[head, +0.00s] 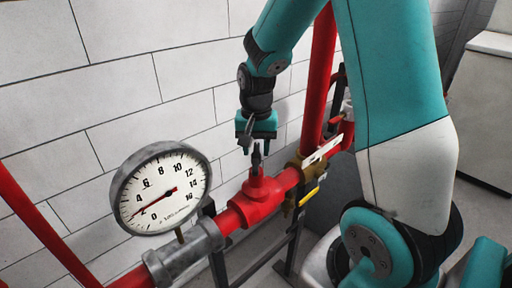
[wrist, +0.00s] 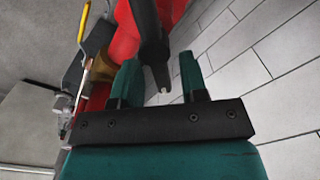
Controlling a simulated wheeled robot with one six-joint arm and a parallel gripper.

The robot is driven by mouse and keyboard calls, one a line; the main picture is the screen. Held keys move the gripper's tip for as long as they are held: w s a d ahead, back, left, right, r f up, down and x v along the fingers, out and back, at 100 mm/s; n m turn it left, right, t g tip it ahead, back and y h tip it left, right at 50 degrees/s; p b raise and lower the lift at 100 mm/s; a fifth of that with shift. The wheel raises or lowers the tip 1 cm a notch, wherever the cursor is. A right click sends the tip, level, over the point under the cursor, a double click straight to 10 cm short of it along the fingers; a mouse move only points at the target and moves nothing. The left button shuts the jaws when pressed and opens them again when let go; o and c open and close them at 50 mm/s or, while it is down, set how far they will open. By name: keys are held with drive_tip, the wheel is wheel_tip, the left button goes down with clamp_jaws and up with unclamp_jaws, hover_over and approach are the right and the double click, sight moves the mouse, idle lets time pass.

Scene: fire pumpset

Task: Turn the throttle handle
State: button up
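A dark throttle handle (head: 256,160) rises from a red fitting (head: 262,195) on the red pipe. In the wrist view, the handle (wrist: 150,35) reaches down between my two teal fingers and ends in a small light tip. My gripper (head: 256,148) points down from above the fitting, with its fingers around the upper end of the handle. In the wrist view, my gripper (wrist: 158,62) is open, with a gap visible on each side of the handle. Whether either finger touches the handle lower down is hidden.
A round pressure gauge (head: 162,188) stands on the pipe at the left. A brass valve (head: 305,170) with a pale lever (head: 323,150) sits just right of the fitting. A white block wall (head: 120,70) runs close behind. A vertical red pipe (head: 319,80) stands beyond the valve.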

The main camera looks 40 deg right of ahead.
sight(256, 150)
drive_tip(key=shift+r, duration=0.1)
wheel_tip(256, 150, up, 17)
drive_tip(key=b, duration=0.2)
drive_tip(key=shift+b, duration=0.4)
drive_tip(key=shift+r, duration=0.1)
idle(0.4)
